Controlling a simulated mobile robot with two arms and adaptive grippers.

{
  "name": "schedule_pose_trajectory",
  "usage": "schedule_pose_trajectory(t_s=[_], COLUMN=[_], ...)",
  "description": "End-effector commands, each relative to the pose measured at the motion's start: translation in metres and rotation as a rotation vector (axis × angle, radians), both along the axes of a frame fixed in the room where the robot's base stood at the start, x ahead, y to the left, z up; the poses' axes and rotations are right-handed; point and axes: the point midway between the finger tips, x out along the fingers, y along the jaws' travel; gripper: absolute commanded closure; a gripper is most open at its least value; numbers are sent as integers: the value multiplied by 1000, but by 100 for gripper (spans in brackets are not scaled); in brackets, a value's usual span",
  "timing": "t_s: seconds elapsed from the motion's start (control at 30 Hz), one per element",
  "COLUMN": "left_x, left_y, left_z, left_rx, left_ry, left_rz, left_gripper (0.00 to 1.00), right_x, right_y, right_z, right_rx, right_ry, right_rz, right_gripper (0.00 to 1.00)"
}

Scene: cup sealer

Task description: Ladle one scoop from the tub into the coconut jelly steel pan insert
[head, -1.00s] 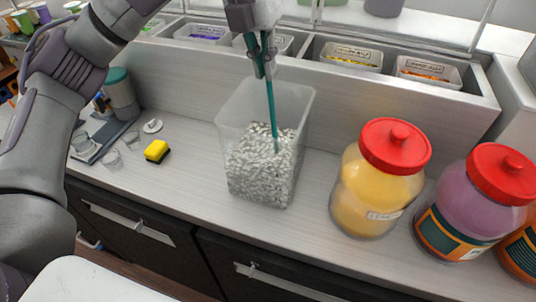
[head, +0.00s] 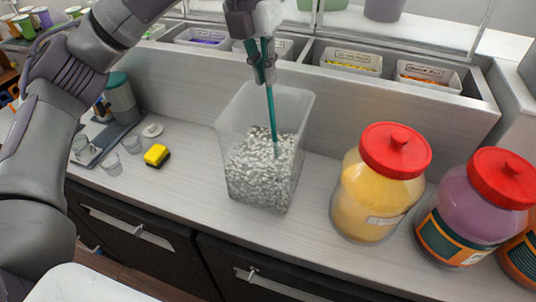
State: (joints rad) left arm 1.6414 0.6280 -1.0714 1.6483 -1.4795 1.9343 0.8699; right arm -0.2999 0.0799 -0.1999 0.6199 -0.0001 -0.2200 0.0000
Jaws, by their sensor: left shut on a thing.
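A clear plastic tub (head: 262,172) stands on the counter, about half full of white-grey jelly bits. My left gripper (head: 264,72) is above the tub, pointing down, shut on the teal handle of a ladle (head: 271,110). The ladle's lower end is sunk in the bits and hidden. White stuff (head: 268,16) shows beside the gripper; I cannot tell what it is. Labelled pan inserts sit in the rail behind; one (head: 282,47) is partly behind the gripper, its label unreadable. My right gripper is not in view.
A yellow jar (head: 375,190) and a purple jar (head: 470,215), both red-lidded, stand right of the tub. A yellow sponge (head: 156,155) and small clear cups (head: 132,144) are at left. The raised back ledge and inserts with yellow (head: 350,58) and orange (head: 428,73) contents lie behind.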

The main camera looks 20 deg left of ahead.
Motion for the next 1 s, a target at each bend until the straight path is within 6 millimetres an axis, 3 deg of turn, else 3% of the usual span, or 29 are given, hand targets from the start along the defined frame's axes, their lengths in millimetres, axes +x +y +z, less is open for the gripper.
schedule_pose_trajectory(t_s=[1.0], left_x=[0], left_y=[0], left_z=[66], left_rx=[0], left_ry=[0], left_rz=[0], left_gripper=[100], right_x=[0], right_y=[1], right_z=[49], right_rx=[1], right_ry=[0], right_rz=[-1], right_gripper=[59])
